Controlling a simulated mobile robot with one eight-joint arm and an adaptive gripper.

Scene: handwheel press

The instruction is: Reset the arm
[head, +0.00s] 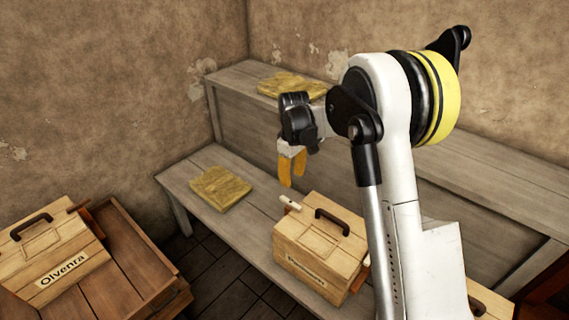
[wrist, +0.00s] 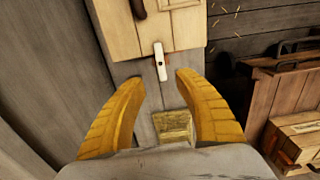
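My gripper (head: 292,166) hangs from my raised arm over the stepped wooden bench, with its orange fingers pointing down. In the wrist view the two ribbed fingers (wrist: 159,80) stand wide apart with nothing between their tips, so it is open and empty. A wooden box (head: 320,245) with a dark handle and a label stands on the lower bench below and to the right of the gripper. Its white lever (head: 290,203) sticks out at the left side. The lever also shows in the wrist view (wrist: 160,64), just beyond the fingertips.
A yellowish slab (head: 220,188) lies on the lower bench (head: 178,181), and another slab (head: 285,84) lies on the upper step. A wooden box labelled Olvenra (head: 52,255) sits on a wooden crate (head: 150,265) at the left. Walls stand close behind the bench.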

